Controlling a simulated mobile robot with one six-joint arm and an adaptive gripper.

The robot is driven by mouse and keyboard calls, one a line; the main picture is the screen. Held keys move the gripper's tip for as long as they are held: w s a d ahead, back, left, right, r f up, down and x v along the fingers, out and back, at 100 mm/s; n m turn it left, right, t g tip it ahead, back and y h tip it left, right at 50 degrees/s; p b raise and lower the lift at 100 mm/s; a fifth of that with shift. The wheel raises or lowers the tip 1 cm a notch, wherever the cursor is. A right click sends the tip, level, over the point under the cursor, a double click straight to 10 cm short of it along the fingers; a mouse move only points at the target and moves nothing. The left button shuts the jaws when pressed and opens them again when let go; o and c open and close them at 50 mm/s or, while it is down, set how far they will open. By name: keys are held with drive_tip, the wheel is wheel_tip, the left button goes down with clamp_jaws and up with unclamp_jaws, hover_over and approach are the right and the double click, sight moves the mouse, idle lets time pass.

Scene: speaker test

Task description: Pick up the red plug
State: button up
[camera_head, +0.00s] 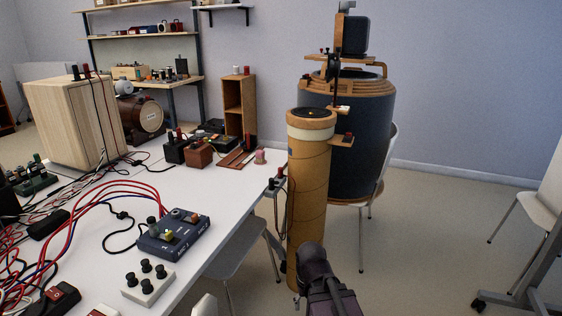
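Several small red plug-like parts show, and I cannot tell which one is the red plug. One red-topped part (86,71) is on top of the pale wooden box (62,122) at left. Another red part (279,172) is at a small grey device by the table's right edge. Dark red parts (249,141) show near the back right of the table. A dark part of my arm rises from the bottom edge, right of the table and in front of the tan column. Its end is dark and blurred; no fingers or held thing can be made out. It is apart from the red parts.
The white table (190,205) carries a blue box (174,236) with red cables, a white block with black knobs (148,283) and tangled wires at left. A tall tan column (309,190) stands right of the table. White chairs (250,248) stand close by.

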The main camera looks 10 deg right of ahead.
wheel_tip(320, 180, up, 50)
drive_tip(key=p, duration=4.8)
drive_tip(key=shift+p, duration=0.3)
